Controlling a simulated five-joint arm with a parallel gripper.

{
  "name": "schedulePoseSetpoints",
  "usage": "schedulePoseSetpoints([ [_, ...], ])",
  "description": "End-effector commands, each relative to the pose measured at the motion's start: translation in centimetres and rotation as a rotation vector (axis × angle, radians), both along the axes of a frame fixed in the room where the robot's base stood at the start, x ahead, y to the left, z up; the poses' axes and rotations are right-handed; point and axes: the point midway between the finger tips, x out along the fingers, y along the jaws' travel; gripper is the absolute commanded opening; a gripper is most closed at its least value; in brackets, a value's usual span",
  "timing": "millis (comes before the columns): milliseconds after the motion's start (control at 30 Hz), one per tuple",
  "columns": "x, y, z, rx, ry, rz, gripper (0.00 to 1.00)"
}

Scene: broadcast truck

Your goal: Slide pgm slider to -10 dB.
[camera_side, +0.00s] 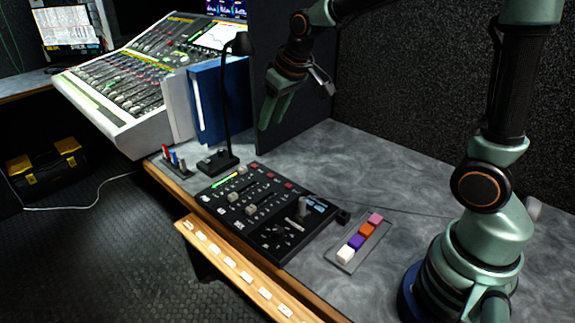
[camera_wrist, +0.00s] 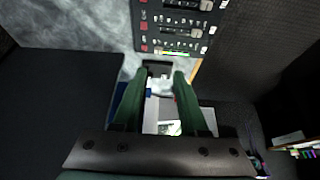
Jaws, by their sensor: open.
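A black control panel (camera_side: 268,212) with several fader sliders lies on the grey desk. Pale slider caps (camera_side: 250,210) stand on its tracks, and a lever (camera_side: 303,207) stands near its right end. I cannot read which slider is labelled pgm. The panel's edge also shows at the top of the wrist view (camera_wrist: 175,28), with slider caps (camera_wrist: 197,33) in it. My gripper (camera_side: 273,113) is open and empty, up in the air behind the panel and apart from it.
A tray of coloured blocks (camera_side: 360,241) lies right of the panel. A black gooseneck lamp (camera_side: 228,120), a blue binder (camera_side: 220,100) and a large mixing console (camera_side: 125,85) stand to the left. A wooden rail (camera_side: 240,270) runs along the desk's front.

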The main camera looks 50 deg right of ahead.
Motion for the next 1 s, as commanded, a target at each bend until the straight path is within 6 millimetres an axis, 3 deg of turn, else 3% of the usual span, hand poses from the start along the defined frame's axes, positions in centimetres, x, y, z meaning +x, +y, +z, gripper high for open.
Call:
schedulePoseSetpoints([
  [100, 3.0, -0.1, -2.7, -0.001, 0.021, 0.0, 0.42],
  [300, 6.1, -0.3, -5.9, -0.001, 0.032, -0.001, 0.42],
  [667, 7.6, -0.3, -8.6, -0.001, 0.038, -0.001, 0.42],
  [1000, 9.8, -0.3, -14.1, -0.001, 0.038, -0.001, 0.42],
])
